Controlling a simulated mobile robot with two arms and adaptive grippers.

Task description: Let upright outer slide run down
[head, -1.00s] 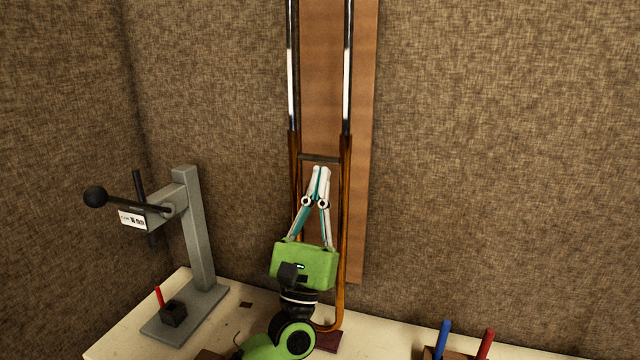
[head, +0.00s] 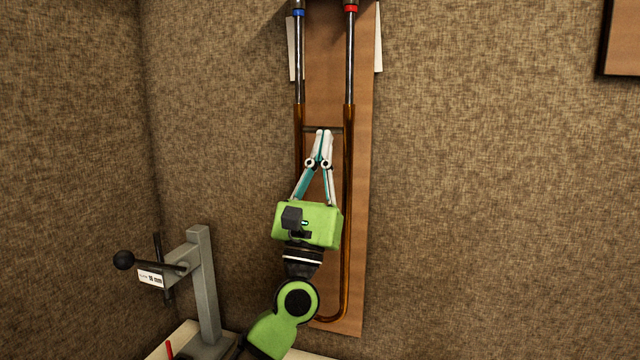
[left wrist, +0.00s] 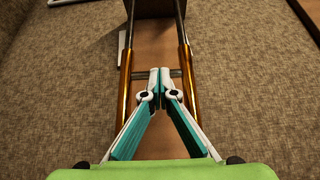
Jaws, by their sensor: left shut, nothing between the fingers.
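The brass outer slide (head: 347,220) hangs upright in front of a wooden board, its bow at the bottom near the board's lower edge. Its two legs surround thin silvery inner tubes (head: 350,60), which run up to sockets with a blue and a red band. A dark cross brace (head: 337,129) joins the legs near their top; it also shows in the left wrist view (left wrist: 174,73). My left gripper (head: 323,132) is between the legs, pointing up, its fingertips shut together at the brace. Whether they touch it is unclear. My right gripper is not in view.
The wooden board (head: 362,200) stands against the fabric-textured wall. A grey stand (head: 203,285) with a black-knobbed lever is at the lower left on a pale bench (head: 172,345). A framed panel (head: 622,40) is at the upper right. The space right of the board is clear.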

